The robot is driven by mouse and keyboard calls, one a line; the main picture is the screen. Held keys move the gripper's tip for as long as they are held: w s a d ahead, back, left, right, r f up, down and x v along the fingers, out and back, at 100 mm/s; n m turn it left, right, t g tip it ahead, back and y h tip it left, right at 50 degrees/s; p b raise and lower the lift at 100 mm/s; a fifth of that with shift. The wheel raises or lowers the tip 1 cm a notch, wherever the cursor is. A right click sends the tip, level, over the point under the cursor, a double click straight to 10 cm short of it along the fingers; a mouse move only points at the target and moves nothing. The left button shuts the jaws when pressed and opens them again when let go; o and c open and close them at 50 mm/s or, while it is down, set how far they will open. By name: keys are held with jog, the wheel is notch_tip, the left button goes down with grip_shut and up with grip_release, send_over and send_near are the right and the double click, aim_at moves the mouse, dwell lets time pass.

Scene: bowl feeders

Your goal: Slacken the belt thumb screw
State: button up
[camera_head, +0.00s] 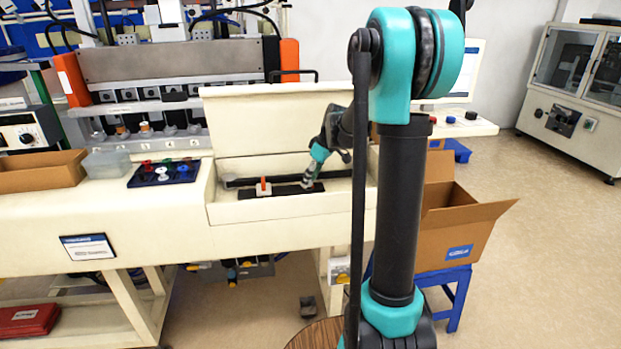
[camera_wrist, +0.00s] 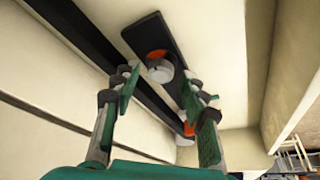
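A round grey knob with an orange ring (camera_wrist: 160,68), which looks like the thumb screw, stands on a dark plate (camera_wrist: 148,33) in the wrist view. My gripper (camera_wrist: 163,80) is open, one finger on each side of the knob. I cannot tell whether either finger touches it. In the head view my gripper (camera_head: 310,182) points down at the right part of the dark plate (camera_head: 285,189), and the knob there is hard to make out.
The plate lies in a cream recess with a raised back panel (camera_head: 270,120) and a front wall (camera_head: 290,208). A dark rail (camera_wrist: 85,40) runs alongside the plate. A tray of coloured knobs (camera_head: 165,173) and a clear box (camera_head: 107,163) stand left. An open cardboard box (camera_head: 455,240) stands right.

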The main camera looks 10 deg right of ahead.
jog(key=shift+r, duration=0.15)
jog(key=v, duration=1.1)
jog(key=shift+r, duration=0.35)
jog(key=shift+d, duration=0.1)
